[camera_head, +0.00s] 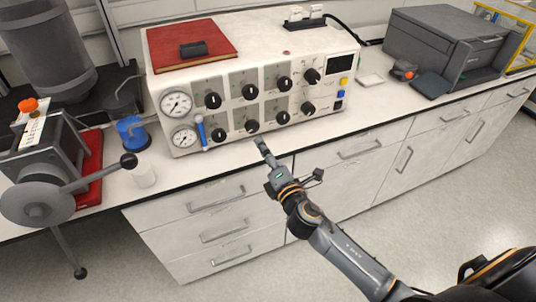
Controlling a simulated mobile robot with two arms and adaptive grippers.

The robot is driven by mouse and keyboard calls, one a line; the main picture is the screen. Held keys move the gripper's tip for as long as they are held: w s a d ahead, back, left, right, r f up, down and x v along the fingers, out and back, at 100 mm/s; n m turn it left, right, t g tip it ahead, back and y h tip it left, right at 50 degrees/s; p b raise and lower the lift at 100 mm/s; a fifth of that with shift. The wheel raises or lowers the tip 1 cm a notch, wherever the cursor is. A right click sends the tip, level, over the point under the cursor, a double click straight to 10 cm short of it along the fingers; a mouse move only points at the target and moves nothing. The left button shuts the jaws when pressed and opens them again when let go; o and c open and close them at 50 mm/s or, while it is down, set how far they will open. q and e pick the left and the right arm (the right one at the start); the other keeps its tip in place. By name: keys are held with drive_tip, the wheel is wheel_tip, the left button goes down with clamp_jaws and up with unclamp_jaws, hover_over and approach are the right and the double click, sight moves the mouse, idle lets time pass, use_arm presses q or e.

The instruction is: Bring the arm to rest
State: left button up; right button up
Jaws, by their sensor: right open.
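My right arm reaches up from the lower right. Its gripper (285,163) is open and empty, with one finger toward the control unit and the other spread to the right. In the picture it lies over the bench's front edge, just below the control unit (345,45); whether it touches the bench cannot be told. My left gripper does not show.
The control unit has gauges, several black knobs and a red book (190,50) on top. A grey printer (440,45) stands right. Drawers (215,195) line the bench front; floor is clear.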

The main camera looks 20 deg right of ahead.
drive_tip(key=shift+s, duration=0.6)
drive_tip(key=s+d+f+m+g, duration=0.2)
drive_tip(key=f+m+g, duration=0.1)
drive_tip(key=f, duration=0.8)
drive_tip(key=s+d+f+m+g, duration=0.1)
drive_tip(key=s+f+m+g, duration=0.15)
drive_tip(key=f, duration=0.85)
drive_tip(key=s+d+f+m+g+h, duration=0.1)
drive_tip(key=s+f+m+g, duration=0.1)
drive_tip(key=s+f, duration=0.5)
drive_tip(key=s+d+f+m+g, duration=0.1)
drive_tip(key=s+f+m+g, duration=0.2)
drive_tip(key=f, duration=0.6)
drive_tip(key=s+f+m+g, duration=0.2)
drive_tip(key=s+f, duration=0.3)
drive_tip(key=s, duration=0.6)
drive_tip(key=s+a+f+m+g, duration=0.1)
drive_tip(key=s+f+m, duration=0.3)
drive_tip(key=s, duration=0.7)
drive_tip(key=s+f+m+g, duration=0.3)
drive_tip(key=s+f, duration=0.4)
drive_tip(key=s, duration=0.4)
drive_tip(key=shift+s+a+m, duration=0.3)
drive_tip(key=shift+s+m, duration=0.1)
drive_tip(key=shift+m, duration=0.05)
